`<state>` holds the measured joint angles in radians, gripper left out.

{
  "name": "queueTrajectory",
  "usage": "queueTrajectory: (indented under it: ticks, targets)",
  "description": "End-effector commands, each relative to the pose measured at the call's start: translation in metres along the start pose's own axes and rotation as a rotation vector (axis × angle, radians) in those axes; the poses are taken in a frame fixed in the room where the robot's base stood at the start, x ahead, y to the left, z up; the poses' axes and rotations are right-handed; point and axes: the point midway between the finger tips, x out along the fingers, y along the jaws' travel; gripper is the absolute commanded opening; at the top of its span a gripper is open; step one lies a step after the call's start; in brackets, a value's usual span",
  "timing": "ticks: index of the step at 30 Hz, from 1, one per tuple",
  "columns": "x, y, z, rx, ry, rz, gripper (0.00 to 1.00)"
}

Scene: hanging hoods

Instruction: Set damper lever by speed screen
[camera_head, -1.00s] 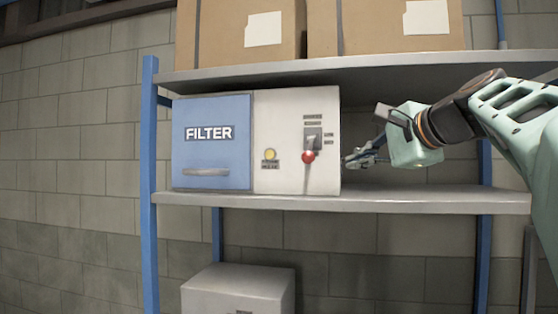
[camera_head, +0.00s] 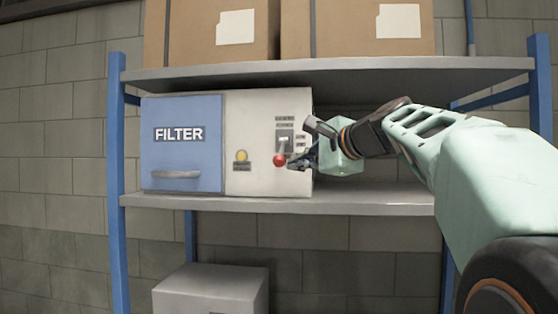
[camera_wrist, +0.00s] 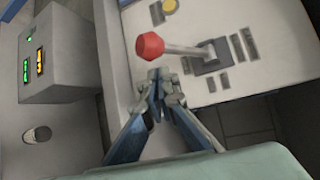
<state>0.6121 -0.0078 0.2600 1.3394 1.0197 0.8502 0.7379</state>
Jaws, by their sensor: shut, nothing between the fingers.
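The damper lever, with a red knob (camera_head: 279,160) and a grey shaft, stands on the white front panel (camera_head: 262,110) of the filter box. In the wrist view the red knob (camera_wrist: 150,46) is just beyond my fingertips, and its shaft runs right to a dark slot plate (camera_wrist: 212,57). My gripper (camera_head: 294,163) is beside the knob on its right. In the wrist view my gripper (camera_wrist: 160,82) is shut and empty; I cannot tell whether it touches the knob. A grey box (camera_wrist: 62,45) there shows small lit green and yellow-orange displays, too small to read.
The blue FILTER door (camera_head: 182,145) with a handle is left of the panel. A yellow button (camera_head: 241,156) sits on the panel. Cardboard boxes (camera_head: 210,30) stand on the upper shelf (camera_head: 340,74). A grey box (camera_head: 212,290) is below.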

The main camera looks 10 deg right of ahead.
Motion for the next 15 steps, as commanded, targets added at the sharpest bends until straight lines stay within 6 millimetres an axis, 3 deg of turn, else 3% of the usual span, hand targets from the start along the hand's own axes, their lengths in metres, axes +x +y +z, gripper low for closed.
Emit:
queueTrajectory:
  ticks: [6, 15]
  targets:
    - [-0.0044, 0.0006, 0.012, 0.001, 0.001, 0.001, 0.0]
    - [-0.0048, 0.0007, 0.0129, 0.001, 0.001, 0.001, 0.0]
